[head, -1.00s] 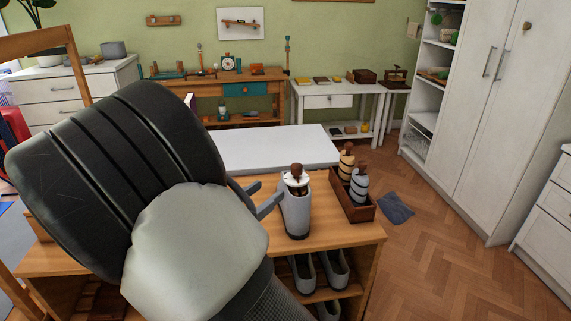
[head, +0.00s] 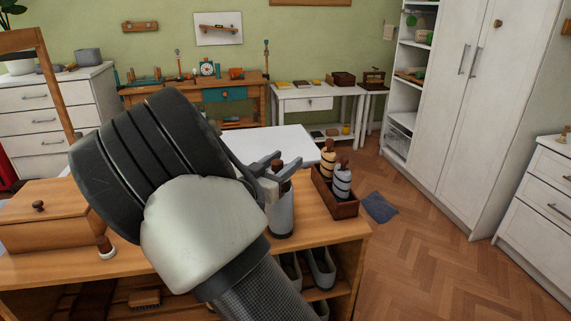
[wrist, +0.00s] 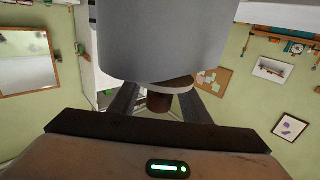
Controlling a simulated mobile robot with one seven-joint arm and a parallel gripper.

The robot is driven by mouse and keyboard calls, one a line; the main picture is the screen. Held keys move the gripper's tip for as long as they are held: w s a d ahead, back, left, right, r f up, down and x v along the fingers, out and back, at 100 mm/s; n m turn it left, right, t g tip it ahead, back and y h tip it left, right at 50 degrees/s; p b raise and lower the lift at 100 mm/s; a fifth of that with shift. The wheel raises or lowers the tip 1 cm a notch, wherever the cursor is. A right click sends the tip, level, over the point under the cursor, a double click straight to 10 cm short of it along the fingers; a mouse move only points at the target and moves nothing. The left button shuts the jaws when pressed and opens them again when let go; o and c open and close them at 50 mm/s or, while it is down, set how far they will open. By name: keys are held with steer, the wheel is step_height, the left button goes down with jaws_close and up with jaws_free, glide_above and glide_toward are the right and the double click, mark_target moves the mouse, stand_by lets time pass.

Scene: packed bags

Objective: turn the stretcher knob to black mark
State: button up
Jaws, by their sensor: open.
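A grey shoe (head: 281,218) stands upright on the wooden bench, opening up. The stretcher's brown knob (head: 285,174) rises from its top; in the wrist view, which is upside down, the knob (wrist: 159,103) shows under a pale disc (wrist: 180,86) and the shoe's grey body (wrist: 165,42). My gripper (head: 289,161) is open, with a finger on either side of the knob; the wrist view shows a gap beside each finger. The black mark cannot be made out, as the disc's face is hidden or edge-on.
A wooden box (head: 45,222) sits at the bench's left. A white table (head: 262,146) lies behind. More shoes (head: 320,266) are on the shelf below.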

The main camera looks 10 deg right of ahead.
steer(key=shift+w+d, duration=0.35)
steer(key=shift+c, duration=0.3)
steer(key=c, duration=1)
steer(key=shift+n+t+y, duration=0.3)
steer(key=shift+y, duration=0.1)
